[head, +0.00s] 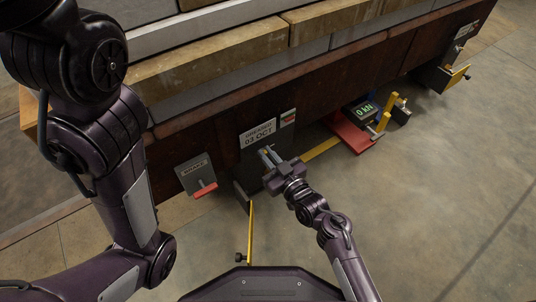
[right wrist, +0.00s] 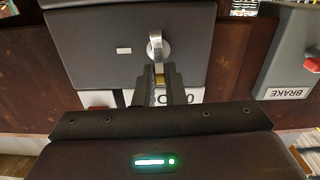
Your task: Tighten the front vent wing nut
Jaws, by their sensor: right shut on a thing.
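My right gripper (head: 266,154) reaches up to a dark grey box on the low front of the brown frame, just below a white label reading GREASED 03 OCT (head: 258,134). In the right wrist view the two fingers (right wrist: 158,80) are closed on a small brass-coloured piece, which I take as part of the wing nut (right wrist: 159,78). A rounded silver piece (right wrist: 157,47) stands on the grey box face (right wrist: 100,40) right beyond the fingertips; I cannot tell whether it is the same part. My left arm shows, but its gripper is out of view.
A grey BRAKE box (head: 196,175) with a red lever (head: 203,190) is left of the gripper. A yellow bar (head: 250,232) stands below. A red jack with a 0 kN display (head: 363,109) is to the right. Open concrete floor (head: 440,190) lies at the right.

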